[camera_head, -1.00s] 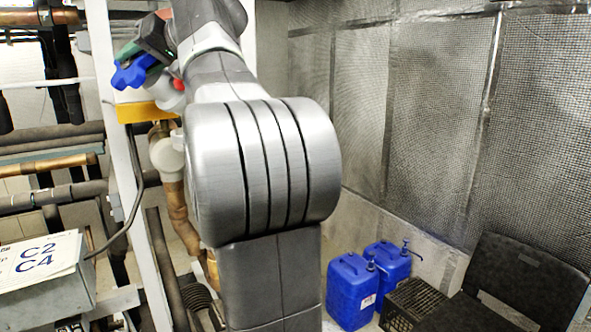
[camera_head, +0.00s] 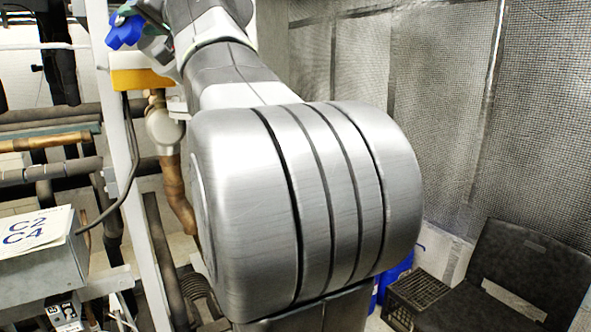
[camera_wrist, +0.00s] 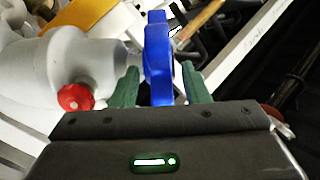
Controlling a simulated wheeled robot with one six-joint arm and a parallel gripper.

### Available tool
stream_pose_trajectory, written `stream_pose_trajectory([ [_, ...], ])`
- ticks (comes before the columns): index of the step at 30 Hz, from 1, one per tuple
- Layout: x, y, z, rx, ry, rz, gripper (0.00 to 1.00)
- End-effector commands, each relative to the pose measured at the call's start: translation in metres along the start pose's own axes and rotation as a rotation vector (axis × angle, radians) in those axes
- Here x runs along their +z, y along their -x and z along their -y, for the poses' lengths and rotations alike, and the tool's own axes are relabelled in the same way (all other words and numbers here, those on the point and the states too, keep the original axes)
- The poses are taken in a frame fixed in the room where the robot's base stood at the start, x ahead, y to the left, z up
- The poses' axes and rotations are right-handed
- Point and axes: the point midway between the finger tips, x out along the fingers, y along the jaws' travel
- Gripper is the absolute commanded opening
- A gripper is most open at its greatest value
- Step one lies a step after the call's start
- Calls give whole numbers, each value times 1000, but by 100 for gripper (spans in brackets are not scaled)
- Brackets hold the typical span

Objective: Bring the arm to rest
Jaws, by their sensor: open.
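My gripper (camera_wrist: 160,84) shows in the wrist view with its two green fingers apart. A blue handle (camera_wrist: 158,50) on the pipework stands between the fingers, with a gap to each side. I cannot tell whether it touches the gripper's body. In the head view the blue handle (camera_head: 124,31) is at the upper left, beside my gripper, which is mostly cut off or hidden there. My arm's large silver joint fills the middle of the head view, and the arm runs up and left from it to the rack.
A grey valve body (camera_wrist: 75,65) with a red knob (camera_wrist: 75,97) is close left of my gripper. A yellow block (camera_head: 138,80), rack pipes and a white post (camera_head: 118,150) stand at left. A box marked C2 C4 (camera_head: 40,265), a black chair (camera_head: 520,270) and a crate (camera_head: 415,295) are lower down.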

Motion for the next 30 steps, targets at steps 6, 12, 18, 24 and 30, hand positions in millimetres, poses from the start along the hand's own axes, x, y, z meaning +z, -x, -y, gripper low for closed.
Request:
stream_pose_trajectory([
  [6, 1, 45, -2, 3, 1, -2, 42],
  [12, 0, 77, -2, 4, 0, -1, 42],
  [18, 0, 104, -2, 3, 0, 0, 42],
  [24, -14, 112, -12, 57, 29, -38, 42],
  [30, -25, 115, -22, 108, 59, -76, 42],
])
